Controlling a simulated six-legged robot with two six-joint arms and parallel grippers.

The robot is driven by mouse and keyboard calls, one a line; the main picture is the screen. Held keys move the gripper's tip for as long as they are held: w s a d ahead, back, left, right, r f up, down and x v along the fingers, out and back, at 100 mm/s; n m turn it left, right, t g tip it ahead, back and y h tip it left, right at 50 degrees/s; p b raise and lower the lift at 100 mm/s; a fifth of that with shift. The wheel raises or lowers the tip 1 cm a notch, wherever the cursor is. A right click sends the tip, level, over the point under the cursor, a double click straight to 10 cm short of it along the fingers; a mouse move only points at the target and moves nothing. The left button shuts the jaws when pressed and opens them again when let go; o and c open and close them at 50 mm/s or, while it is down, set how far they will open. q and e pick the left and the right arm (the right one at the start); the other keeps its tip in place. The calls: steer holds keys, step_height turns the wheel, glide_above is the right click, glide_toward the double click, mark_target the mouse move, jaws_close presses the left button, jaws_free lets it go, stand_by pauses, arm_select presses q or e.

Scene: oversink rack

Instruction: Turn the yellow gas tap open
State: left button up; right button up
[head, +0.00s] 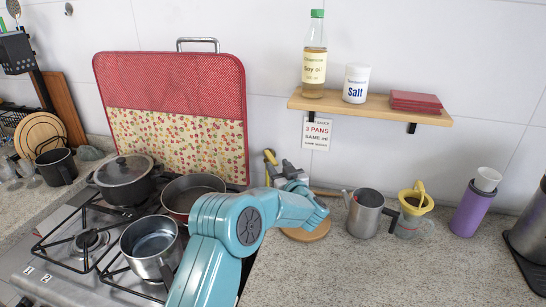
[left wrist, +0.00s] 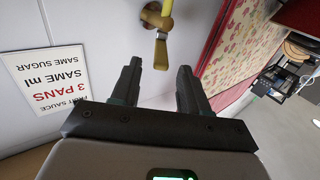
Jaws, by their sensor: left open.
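The yellow gas tap handle (head: 270,157) shows on the wall behind the counter in the head view, just left of my left gripper (head: 287,172). In the left wrist view the yellow handle (left wrist: 167,9) is at the top edge, partly cut off, on a brass tap body (left wrist: 160,52) that points down. My left gripper (left wrist: 159,82) is open and empty there, its two fingers spread to either side of the lower brass part. I cannot tell how near the fingertips are to it. My right gripper is in neither view.
A pan sign (head: 316,134) hangs on the wall right of the tap, below the shelf (head: 446,119). A red padded panel (head: 170,84) stands at left behind the stove. A metal jug (head: 366,213) and a round wooden board (head: 306,236) are on the counter.

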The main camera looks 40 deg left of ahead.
mark_target(273, 159)
arm_select(q)
steer(key=shift+p+x, duration=0.35)
steer(key=shift+x, duration=2.3)
jaws_close()
